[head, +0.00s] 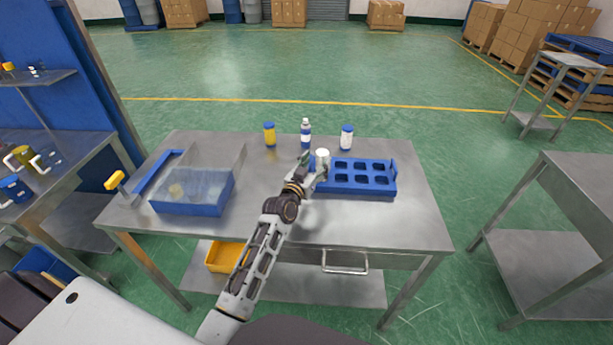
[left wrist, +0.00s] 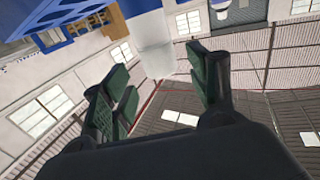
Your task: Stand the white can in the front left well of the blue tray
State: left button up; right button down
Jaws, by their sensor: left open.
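The white can (head: 322,157) is at the back left corner of the blue tray (head: 391,188) in the head view; its lower part is hidden, so I cannot tell what it rests on. The tray has two rows of wells, and the wells that show look empty. My left gripper (head: 313,166) is open at the can, just left of the tray. In the left wrist view the pale can (left wrist: 153,48) appears in the gap between the open fingers (left wrist: 164,80), toward their tips. A blue part of the tray (left wrist: 75,16) shows at upper left. My right gripper is not in view.
A yellow bottle (head: 269,134), a blue-and-white bottle (head: 306,133) and a white bottle with a blue cap (head: 347,137) stand behind the tray. A clear-walled blue bin (head: 190,208) is on the left of the metal table (head: 415,225). The table's right side is clear.

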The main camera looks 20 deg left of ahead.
pick_arm(q)
jog(key=s, duration=0.6)
jog(key=shift+s+a, duration=0.3)
jog(key=shift+a, duration=0.05)
dwell(1.6)
